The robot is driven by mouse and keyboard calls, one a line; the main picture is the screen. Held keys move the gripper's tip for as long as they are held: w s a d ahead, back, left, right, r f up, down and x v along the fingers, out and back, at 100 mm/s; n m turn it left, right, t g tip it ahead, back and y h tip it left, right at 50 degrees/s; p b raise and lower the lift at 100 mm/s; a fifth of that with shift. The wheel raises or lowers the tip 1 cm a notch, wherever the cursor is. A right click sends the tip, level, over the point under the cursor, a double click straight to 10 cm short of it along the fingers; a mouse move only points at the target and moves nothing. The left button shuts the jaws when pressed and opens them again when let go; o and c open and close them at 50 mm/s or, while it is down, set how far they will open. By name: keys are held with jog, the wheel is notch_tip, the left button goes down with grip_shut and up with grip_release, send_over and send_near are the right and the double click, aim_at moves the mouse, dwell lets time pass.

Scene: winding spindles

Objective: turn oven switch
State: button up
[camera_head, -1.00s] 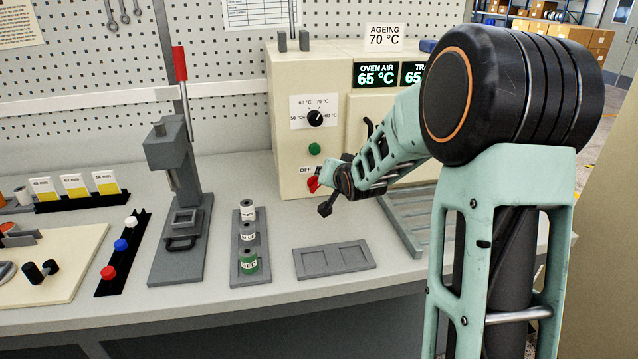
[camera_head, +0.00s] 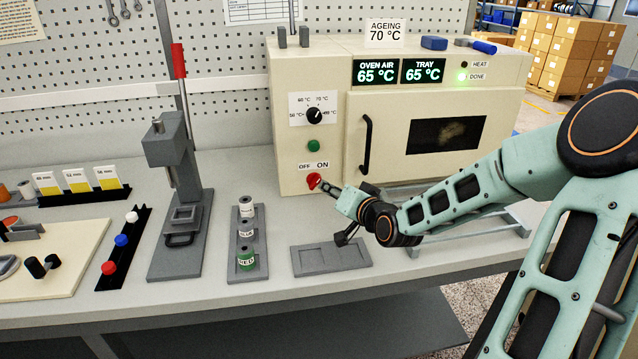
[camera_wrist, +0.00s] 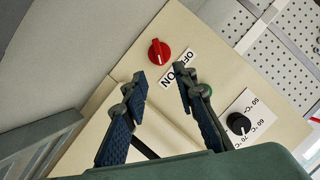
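The oven (camera_head: 335,78) is a cream box at the back of the bench. Its red switch (camera_head: 314,181) sits low on the front, under the OFF and ON labels, and shows in the wrist view (camera_wrist: 159,52) with a white mark on it. My gripper (camera_head: 327,187) is close to the switch in the head view. In the wrist view its two fingers (camera_wrist: 161,92) are apart with nothing between them, and the switch lies beyond the left fingertip. I cannot tell from these frames whether a finger touches the switch.
A black temperature dial (camera_head: 314,115) and a green button (camera_head: 314,146) are above the switch. The oven door handle (camera_head: 366,144) sticks out to the right. A grey two-pocket tray (camera_head: 331,257) and a rack of labelled spools (camera_head: 247,262) stand in front on the bench.

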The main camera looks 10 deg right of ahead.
aim_at(317, 182)
jog(key=x, duration=0.9)
jog(key=shift+w+a+f, duration=0.1)
jog(key=shift+w+f, duration=0.1)
jog(key=shift+w, duration=0.1)
grip_shut()
